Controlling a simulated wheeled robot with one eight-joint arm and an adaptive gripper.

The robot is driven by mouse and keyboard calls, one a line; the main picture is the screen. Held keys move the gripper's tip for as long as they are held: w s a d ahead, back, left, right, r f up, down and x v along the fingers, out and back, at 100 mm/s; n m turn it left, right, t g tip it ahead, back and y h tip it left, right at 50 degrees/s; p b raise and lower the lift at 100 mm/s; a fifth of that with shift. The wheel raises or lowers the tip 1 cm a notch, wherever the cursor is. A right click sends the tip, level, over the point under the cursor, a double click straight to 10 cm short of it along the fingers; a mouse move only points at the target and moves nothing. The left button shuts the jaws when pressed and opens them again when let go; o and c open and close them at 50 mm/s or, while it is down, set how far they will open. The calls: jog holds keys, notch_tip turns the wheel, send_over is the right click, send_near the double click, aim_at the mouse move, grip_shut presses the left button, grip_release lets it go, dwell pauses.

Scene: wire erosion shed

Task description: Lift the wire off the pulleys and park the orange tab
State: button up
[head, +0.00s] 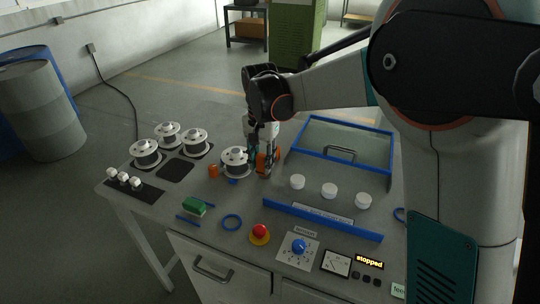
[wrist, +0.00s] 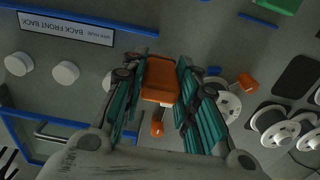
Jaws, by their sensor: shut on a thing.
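My gripper (head: 264,166) points down over the bench, beside a white wire spool (head: 236,170). In the wrist view its teal fingers (wrist: 160,92) are shut on an orange block (wrist: 160,80), which looks like the orange tab. A smaller orange piece (wrist: 157,128) shows below the block. An orange peg (head: 213,170) stands left of the spool, also in the wrist view (wrist: 247,82).
Three more spools (head: 145,152) stand at the left around a dark pad (head: 175,170). A blue-framed clear cover (head: 345,140) is behind the pulleys.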

jog(key=s+a, duration=0.7)
jog(key=a, duration=0.3)
jog(key=shift+s, duration=0.4)
jog(key=shift+d+f, duration=0.1)
